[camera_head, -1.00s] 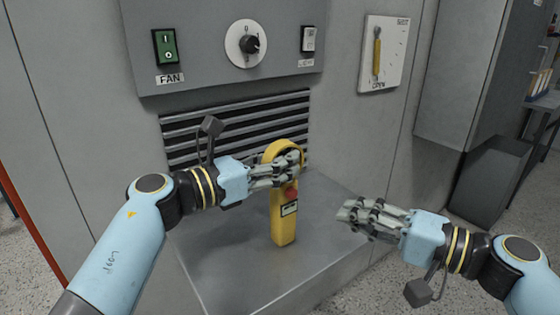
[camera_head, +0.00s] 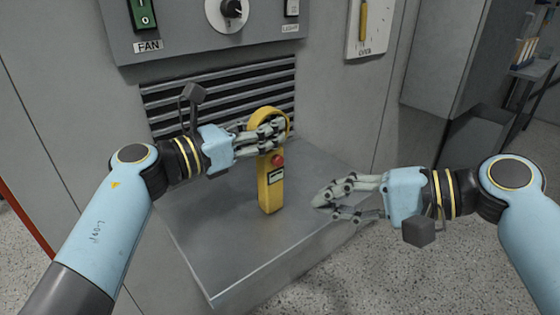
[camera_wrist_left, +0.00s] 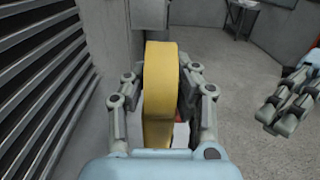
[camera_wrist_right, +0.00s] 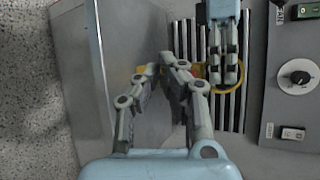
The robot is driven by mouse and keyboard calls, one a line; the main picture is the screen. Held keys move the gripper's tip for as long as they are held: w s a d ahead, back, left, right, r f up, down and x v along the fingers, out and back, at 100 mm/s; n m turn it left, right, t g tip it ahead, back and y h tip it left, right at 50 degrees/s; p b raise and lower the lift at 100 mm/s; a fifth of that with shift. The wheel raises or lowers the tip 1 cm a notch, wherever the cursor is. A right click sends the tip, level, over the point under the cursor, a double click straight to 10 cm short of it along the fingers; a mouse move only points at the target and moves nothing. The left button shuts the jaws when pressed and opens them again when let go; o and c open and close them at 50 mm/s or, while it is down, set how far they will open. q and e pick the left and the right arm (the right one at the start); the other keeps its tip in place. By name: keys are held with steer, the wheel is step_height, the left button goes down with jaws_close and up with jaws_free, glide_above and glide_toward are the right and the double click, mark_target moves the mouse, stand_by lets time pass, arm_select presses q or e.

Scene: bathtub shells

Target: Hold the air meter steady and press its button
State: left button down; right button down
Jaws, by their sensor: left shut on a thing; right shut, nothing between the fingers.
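The yellow air meter (camera_head: 270,190) stands upright on the grey metal ledge in the head view, with a round ring head, a red button (camera_head: 278,160) and a small display on its body. My left gripper (camera_head: 280,134) is shut on its upper part; the left wrist view shows the yellow head (camera_wrist_left: 160,85) between the fingers. My right gripper (camera_head: 322,206) is shut and empty, to the right of the meter and apart from it, a little lower than the button. In the right wrist view its fingers hide most of the meter.
The grey ledge (camera_head: 225,260) has free room in front of the meter. Behind are a slatted vent (camera_head: 215,95) and a panel with a green FAN switch (camera_head: 143,14) and a dial (camera_head: 228,12). A yellow-handled plate (camera_head: 368,25) hangs on the wall at right.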

mark_target(278, 161)
steer(key=shift+w, duration=0.1)
steer(key=w+a, duration=0.5)
steer(key=w, duration=0.2)
stand_by(0.4)
steer(key=shift+a, duration=0.15)
stand_by(1.1)
steer(key=shift+w+a, duration=0.15)
steer(key=shift+w, duration=0.15)
steer(key=shift+w+a, duration=0.3)
steer(key=shift+w, duration=0.05)
stand_by(0.6)
stand_by(0.4)
steer(key=shift+s+d, duration=0.55)
steer(key=shift+s, duration=0.2)
